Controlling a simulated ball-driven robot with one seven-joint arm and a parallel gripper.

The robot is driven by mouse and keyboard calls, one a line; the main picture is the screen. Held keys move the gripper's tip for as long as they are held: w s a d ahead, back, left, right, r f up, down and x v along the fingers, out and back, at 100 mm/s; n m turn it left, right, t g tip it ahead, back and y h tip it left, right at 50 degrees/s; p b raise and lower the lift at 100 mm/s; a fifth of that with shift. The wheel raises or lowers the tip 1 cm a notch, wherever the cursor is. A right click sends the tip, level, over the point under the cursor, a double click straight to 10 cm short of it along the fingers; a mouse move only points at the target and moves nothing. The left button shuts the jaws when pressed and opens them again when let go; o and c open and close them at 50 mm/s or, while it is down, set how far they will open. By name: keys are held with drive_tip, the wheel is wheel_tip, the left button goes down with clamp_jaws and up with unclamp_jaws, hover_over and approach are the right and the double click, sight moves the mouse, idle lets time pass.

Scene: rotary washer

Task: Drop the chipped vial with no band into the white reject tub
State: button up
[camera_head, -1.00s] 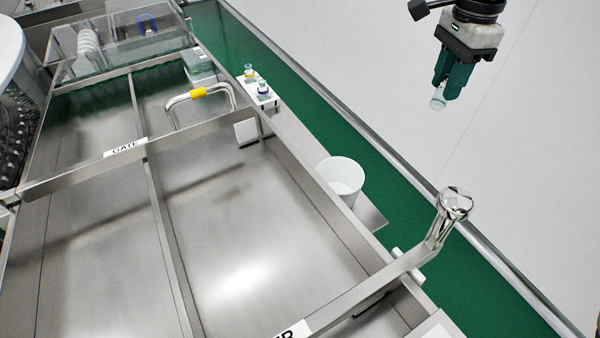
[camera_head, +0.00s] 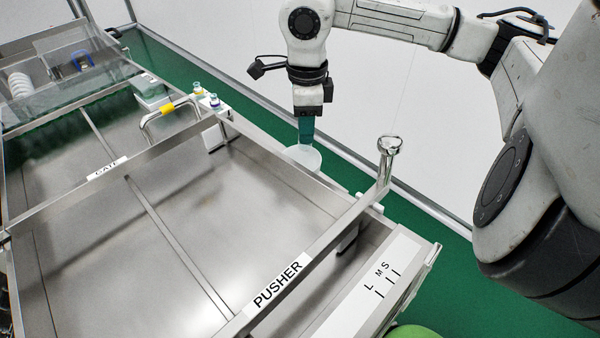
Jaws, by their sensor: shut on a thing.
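My gripper (camera_head: 306,130), with teal fingers, points straight down at the upper middle of the head view. It is shut on a clear vial (camera_head: 305,144), whose lower part shows below the fingertips. The vial is upright and in line with the mouth of the white reject tub (camera_head: 312,159); I cannot tell whether its lower end is inside the rim. The chip and any band on it are too small to make out. The tub stands on the far side of the metal tray and is partly hidden by the tray's edge.
Two small vials with yellow (camera_head: 198,90) and blue (camera_head: 214,101) bands stand in a white holder left of the tub. The pusher bar (camera_head: 300,270) with its upright knob (camera_head: 388,146) lies in front and right. A gate bar (camera_head: 107,169) with a yellow-gripped handle crosses the left.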

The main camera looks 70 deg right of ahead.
drive_tip(key=shift+f+b, duration=0.55)
drive_tip(key=shift+f, duration=1.3)
drive_tip(key=o, duration=1.1)
wheel_tip(320, 180, up, 11)
drive_tip(key=shift+f+b, duration=0.1)
drive_tip(key=shift+b, duration=1)
